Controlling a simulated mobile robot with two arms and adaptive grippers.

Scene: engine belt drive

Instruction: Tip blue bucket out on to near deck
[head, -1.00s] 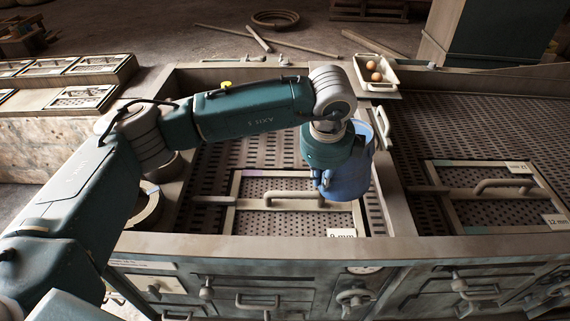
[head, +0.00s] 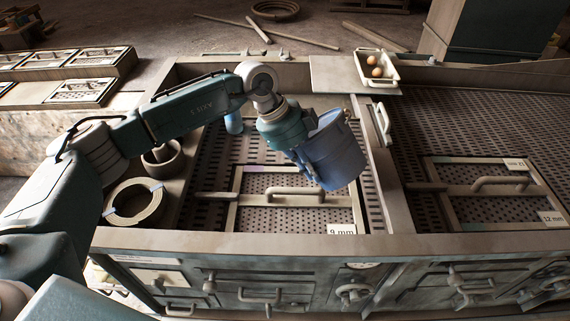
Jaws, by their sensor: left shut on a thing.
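The blue bucket (head: 338,158) hangs above the near deck (head: 215,165), a dark perforated surface inside a wooden frame. My right gripper is out of view.
A framed screen panel with a handle (head: 290,191) and a 9 mm label lies below the bucket.

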